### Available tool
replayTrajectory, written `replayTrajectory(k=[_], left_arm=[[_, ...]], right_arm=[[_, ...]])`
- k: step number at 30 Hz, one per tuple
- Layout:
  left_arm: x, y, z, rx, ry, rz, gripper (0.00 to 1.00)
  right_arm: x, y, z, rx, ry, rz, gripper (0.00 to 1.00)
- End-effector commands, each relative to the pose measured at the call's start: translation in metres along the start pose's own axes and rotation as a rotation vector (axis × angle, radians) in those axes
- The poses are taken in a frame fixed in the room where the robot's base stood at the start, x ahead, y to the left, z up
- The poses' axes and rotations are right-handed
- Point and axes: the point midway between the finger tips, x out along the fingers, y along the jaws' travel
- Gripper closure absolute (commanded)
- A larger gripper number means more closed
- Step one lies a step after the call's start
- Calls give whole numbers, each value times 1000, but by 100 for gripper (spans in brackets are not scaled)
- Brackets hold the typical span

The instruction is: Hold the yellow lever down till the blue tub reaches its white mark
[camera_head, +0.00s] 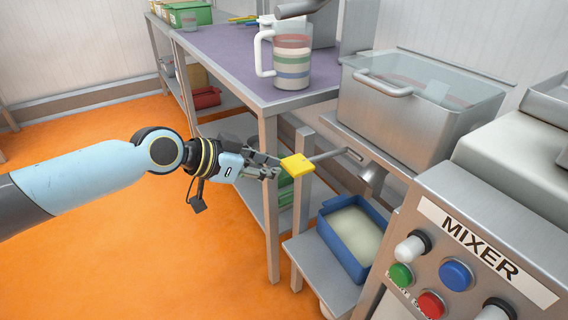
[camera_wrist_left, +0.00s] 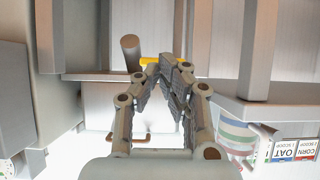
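The yellow lever (camera_head: 297,165) is a block handle on a grey rod that runs right to the steel hopper's outlet. My left gripper (camera_head: 268,168) is at the left end of the yellow handle, with its fingertips close to or touching it. In the left wrist view the fingers (camera_wrist_left: 160,73) converge at their tips with nothing clearly between them, and part of the yellow handle shows just past them. The blue tub (camera_head: 334,240) stands below the spout and holds a pale cream filling. I cannot make out its white mark. My right gripper is not in view.
The steel hopper (camera_head: 390,125) stands above the spout (camera_head: 371,178). The mixer panel (camera_head: 468,250) with knobs and buttons is at the lower right. A purple-topped table (camera_head: 225,55) carries a striped jug (camera_head: 291,62). The orange floor at left is clear.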

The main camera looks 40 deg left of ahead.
Motion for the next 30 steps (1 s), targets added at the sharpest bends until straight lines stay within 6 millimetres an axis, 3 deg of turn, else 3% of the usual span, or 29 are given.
replayTrajectory(k=[3, 9, 30], left_arm=[[-26, 0, 4, 5, -3, 1, 100], [-50, 0, 8, 2, 1, 1, 100], [-55, 0, 9, 0, 4, 1, 100]], right_arm=[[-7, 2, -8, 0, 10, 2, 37], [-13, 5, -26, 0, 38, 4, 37], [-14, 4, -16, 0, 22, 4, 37]])
